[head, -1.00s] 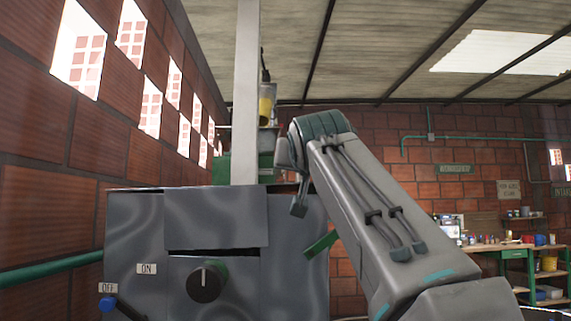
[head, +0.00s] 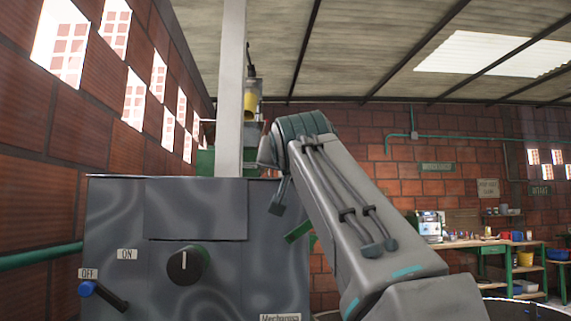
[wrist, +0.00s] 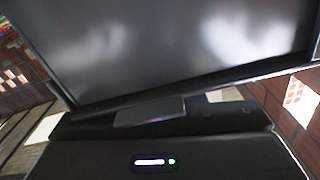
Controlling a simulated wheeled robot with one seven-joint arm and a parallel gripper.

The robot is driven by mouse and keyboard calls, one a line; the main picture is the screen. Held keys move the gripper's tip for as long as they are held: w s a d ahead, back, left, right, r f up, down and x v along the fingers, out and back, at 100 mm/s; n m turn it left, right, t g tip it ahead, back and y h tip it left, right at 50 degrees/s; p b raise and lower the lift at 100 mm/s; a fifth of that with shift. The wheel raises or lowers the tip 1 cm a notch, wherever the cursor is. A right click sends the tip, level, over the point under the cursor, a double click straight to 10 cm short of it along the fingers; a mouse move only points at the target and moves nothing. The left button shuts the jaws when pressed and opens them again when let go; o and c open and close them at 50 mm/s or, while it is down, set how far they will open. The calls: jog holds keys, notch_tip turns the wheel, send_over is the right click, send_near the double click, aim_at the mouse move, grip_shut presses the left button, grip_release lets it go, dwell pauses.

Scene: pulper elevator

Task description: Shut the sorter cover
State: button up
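The sorter cover (head: 196,209) is a grey metal flap on the front of the grey machine box (head: 110,225). In the head view it looks nearly flush with the front, with only a thin dark line along its lower edge. My gripper (wrist: 150,112) shows in the wrist view as a dark body with a pale piece at its front edge, close to a large shiny grey panel (wrist: 180,50). I cannot tell whether that panel is the cover or whether the gripper touches it. Its finger opening is hidden.
Below the cover is a black knob (head: 187,264); a blue-tipped lever (head: 88,289) is at lower left. A pale post (head: 231,90) rises behind the box. A brick wall (head: 40,210) runs close on the left. A workbench (head: 470,243) stands far right.

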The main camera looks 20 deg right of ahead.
jog(key=shift+f, duration=0.2)
jog(key=b+v, duration=0.1)
jog(key=v, duration=1.2)
jog(key=shift+s+r, duration=0.25)
jog(key=shift+s, duration=0.1)
jog(key=shift+a+r, duration=0.1)
